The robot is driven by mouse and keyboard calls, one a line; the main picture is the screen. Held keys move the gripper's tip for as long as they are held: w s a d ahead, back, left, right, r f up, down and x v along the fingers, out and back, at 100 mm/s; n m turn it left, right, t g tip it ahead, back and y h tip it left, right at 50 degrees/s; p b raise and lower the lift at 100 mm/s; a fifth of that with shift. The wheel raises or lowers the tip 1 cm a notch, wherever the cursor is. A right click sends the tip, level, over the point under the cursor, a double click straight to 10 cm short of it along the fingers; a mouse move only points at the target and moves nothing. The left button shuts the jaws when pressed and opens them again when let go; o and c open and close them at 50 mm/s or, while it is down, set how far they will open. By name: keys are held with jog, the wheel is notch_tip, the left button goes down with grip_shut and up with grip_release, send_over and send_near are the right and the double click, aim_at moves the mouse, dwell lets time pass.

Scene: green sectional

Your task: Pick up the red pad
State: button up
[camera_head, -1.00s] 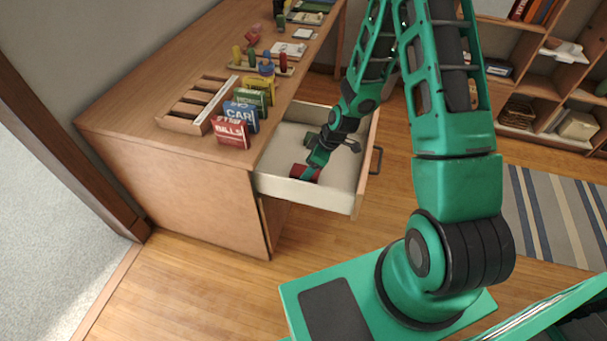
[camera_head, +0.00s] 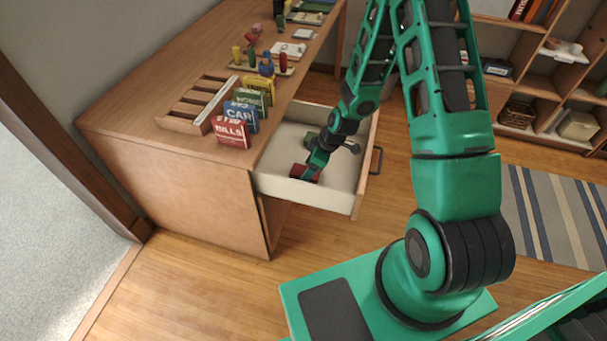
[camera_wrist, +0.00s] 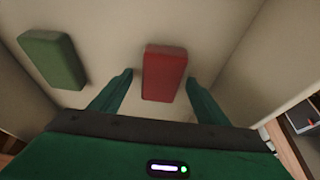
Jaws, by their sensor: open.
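The red pad (camera_wrist: 164,72) is a small rounded block lying on the floor of the open drawer (camera_head: 342,172). In the wrist view it lies between and slightly beyond the two fingers of my gripper (camera_wrist: 159,88), with a gap on each side. In the head view the red pad (camera_head: 305,172) is near the drawer's front-left corner, partly covered by my gripper (camera_head: 312,170). My gripper is open, reaching down into the drawer, and holds nothing. A green pad (camera_wrist: 53,59) lies left of the red pad in the wrist view.
The drawer walls stand close around my gripper. The wooden desk (camera_head: 190,150) holds boxes, including a red BILLS box (camera_head: 231,133), a wooden rack (camera_head: 196,105) and pegged toys. A shelf (camera_head: 545,85) and a striped rug (camera_head: 560,215) are at the right.

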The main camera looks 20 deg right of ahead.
jog(key=c, duration=1.2)
jog(key=shift+r, duration=0.15)
notch_tip(320, 180, up, 10)
jog(key=shift+r, duration=0.15)
